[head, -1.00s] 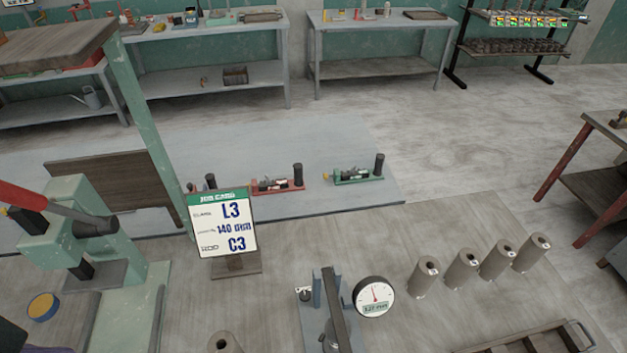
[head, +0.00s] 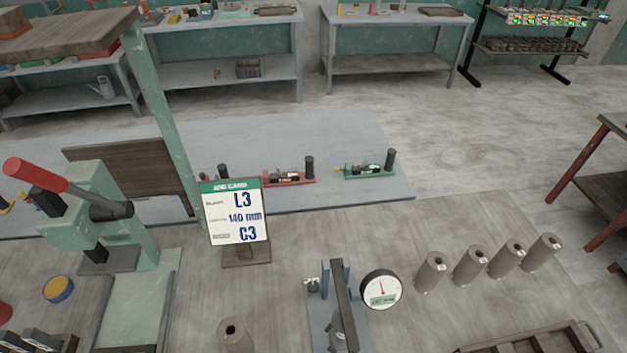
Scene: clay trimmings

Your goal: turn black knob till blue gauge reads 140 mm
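The gauge (head: 381,288) has a round white dial with a black rim, a red needle and a small readout too small to read surely. It sits on a blue-grey fixture (head: 322,318) at the front middle of the bench, beside a dark upright bar (head: 346,300). A small dark round part with a pale label (head: 312,286), possibly the black knob, is at the fixture's left; I cannot tell surely. The job card (head: 236,213) reads L3, 140 mm, C3. Neither of my grippers is in view.
Several grey-brown cylinders (head: 469,266) stand right of the gauge; another (head: 234,337) stands front left. A green press with a red lever (head: 36,174) fills the left. A wooden tray (head: 530,340) lies front right. Open bench lies between card and cylinders.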

